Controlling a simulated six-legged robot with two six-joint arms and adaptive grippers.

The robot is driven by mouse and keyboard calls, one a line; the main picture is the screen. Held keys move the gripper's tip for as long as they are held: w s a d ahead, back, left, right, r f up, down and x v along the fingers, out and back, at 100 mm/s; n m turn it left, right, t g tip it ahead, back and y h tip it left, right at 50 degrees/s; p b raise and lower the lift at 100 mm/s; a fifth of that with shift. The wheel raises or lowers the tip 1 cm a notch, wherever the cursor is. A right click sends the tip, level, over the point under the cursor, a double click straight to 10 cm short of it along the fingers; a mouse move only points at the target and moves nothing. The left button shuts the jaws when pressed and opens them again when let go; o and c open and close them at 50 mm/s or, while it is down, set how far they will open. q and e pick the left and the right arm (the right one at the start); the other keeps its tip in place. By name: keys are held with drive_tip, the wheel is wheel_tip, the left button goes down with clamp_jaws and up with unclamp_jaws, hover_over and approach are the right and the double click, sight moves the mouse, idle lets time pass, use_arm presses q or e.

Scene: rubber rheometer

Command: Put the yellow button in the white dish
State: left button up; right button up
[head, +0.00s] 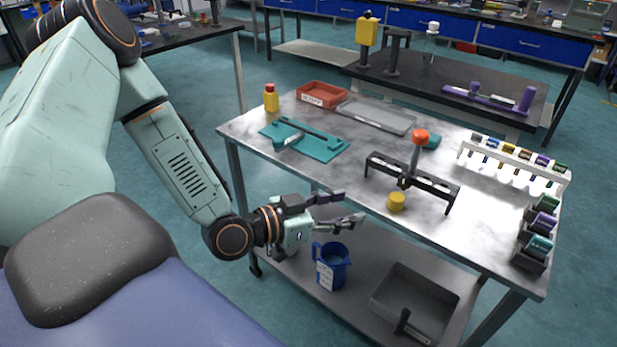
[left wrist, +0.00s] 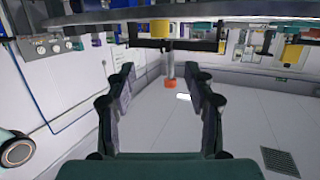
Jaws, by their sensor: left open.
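The yellow button (head: 397,201) is a short yellow cylinder standing on the metal table, in front of a black stand with an orange-red knob. It also shows in the left wrist view (left wrist: 160,28), which looks upside down, ahead between my fingers. My left gripper (head: 352,206) is open and empty near the table's front edge, to the left of the button and apart from it. Its two spread fingers show in the left wrist view (left wrist: 162,72). I cannot make out a white dish in either view. My right gripper is not in view.
The black stand (head: 412,180) is close behind the button. A white rack of vials (head: 515,165), dark vial holders (head: 535,235), a teal tool (head: 305,140), a grey tray (head: 375,115) and a red tray (head: 322,94) share the table (head: 350,165). A blue jug (head: 333,268) stands on the lower shelf.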

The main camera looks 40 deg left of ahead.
use_arm(q)
drive_tip(key=shift+f, duration=0.1)
drive_tip(key=s+d+f+n+g+y, duration=0.35)
drive_tip(key=s+f+g, duration=0.45)
drive_tip(key=s+f, duration=0.5)
drive_tip(key=s+f+n+g+y, duration=0.1)
drive_tip(key=s+f+g, duration=0.2)
drive_tip(key=s, duration=0.3)
drive_tip(key=s+a+f+n+g+y, duration=0.1)
drive_tip(key=s+f+g+y, duration=0.1)
drive_tip(key=s, duration=0.5)
wheel_tip(320, 180, down, 2)
drive_tip(key=shift+s+a+f+g, duration=0.2)
drive_tip(key=shift+s+a+g, duration=0.05)
drive_tip(key=shift+g, duration=0.25)
drive_tip(key=shift+o, duration=0.5)
drive_tip(key=shift+s+a+y, duration=0.15)
drive_tip(key=shift+s+y, duration=0.1)
drive_tip(key=shift+s, duration=0.15)
